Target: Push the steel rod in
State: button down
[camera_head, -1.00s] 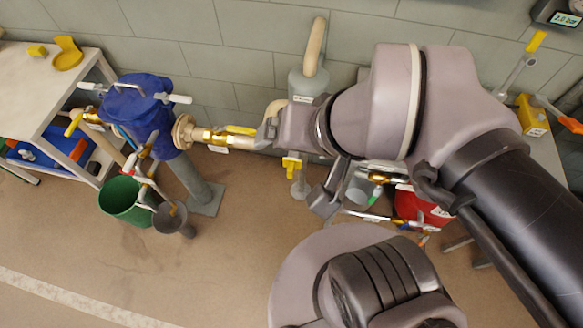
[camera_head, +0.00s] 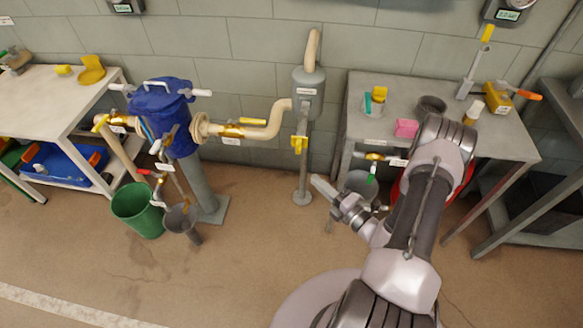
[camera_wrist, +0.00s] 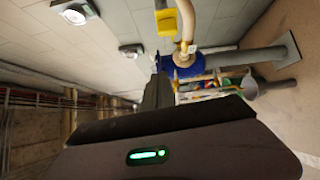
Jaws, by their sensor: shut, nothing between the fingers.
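I cannot make out for certain which thing is the steel rod. A thin grey bar with a yellow end (camera_head: 475,66) stands tilted on the right bench. The blue vessel (camera_head: 160,112) at left has short pale bars sticking out at its top; it also shows in the wrist view (camera_wrist: 186,67). My gripper (camera_head: 318,183) is shut and empty, low in front of the right bench and pointing up-left. It is apart from both the bar and the vessel. In the wrist view its dark fingers (camera_wrist: 158,88) point towards the vessel.
A cream pipe with a yellow-handled valve (camera_head: 230,131) joins the vessel to a grey tank (camera_head: 308,93). A green bucket (camera_head: 137,208) and grey funnel (camera_head: 180,220) stand below. The right bench (camera_head: 519,144) holds a pink block (camera_head: 405,128). Floor at front left is clear.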

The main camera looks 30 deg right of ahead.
jog(key=w+d+f+m+h+b, duration=0.1)
jog(key=w+b, duration=0.3)
jog(key=w, duration=0.8)
jog(key=shift+f+m+h, duration=0.3)
jog(key=shift+f+m, duration=0.1)
jog(key=shift+f, duration=0.2)
jog(key=shift+w+d, duration=0.15)
jog(key=shift+w, duration=0.05)
